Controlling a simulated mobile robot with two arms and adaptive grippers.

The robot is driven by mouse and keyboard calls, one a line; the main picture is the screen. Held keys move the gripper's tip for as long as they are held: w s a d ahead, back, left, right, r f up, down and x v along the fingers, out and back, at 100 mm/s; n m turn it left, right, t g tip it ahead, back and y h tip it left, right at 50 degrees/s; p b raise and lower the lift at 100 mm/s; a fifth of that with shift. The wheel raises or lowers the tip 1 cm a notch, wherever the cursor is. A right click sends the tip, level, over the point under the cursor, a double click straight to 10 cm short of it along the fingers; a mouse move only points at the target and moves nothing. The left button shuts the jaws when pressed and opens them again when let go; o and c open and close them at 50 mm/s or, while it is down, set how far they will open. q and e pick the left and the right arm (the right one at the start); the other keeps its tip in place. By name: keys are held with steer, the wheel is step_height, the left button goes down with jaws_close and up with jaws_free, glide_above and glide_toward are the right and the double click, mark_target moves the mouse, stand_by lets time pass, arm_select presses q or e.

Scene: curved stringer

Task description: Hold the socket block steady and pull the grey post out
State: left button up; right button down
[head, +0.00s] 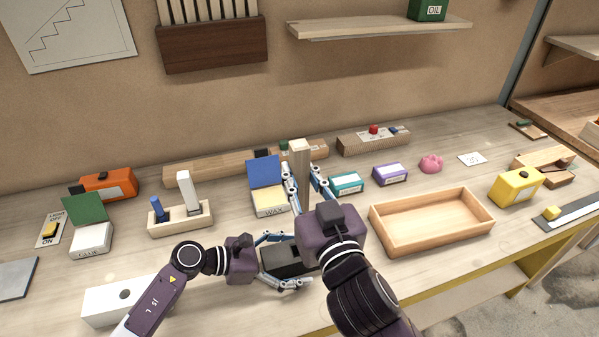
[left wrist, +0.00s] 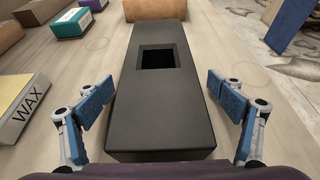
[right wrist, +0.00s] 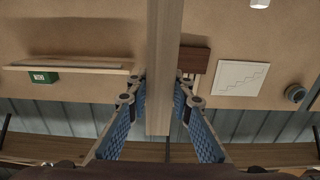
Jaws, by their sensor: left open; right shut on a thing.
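The dark socket block (head: 275,262) lies on the bench at the front. In the left wrist view, the block (left wrist: 160,115) shows an empty square hole in its top. My left gripper (head: 286,261) is open, with one finger on each side of the block; the left wrist view shows gaps between fingers and block. My right gripper (head: 308,182) is shut on a tall, pale greyish post (head: 299,160) and holds it upright. The post (right wrist: 164,60) runs between both fingers in the right wrist view. Its lower end is hidden in the head view.
A wooden tray (head: 432,247) stands to the right. A wax box (head: 268,203) sits behind the socket block. A wooden holder (head: 180,223) with a blue and a white peg is at left. A white block (head: 112,312) with a round hole lies near the left arm.

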mark_target(277, 259)
arm_select(q)
steer(key=shift+v, duration=2.55)
steer(key=v, duration=1.2)
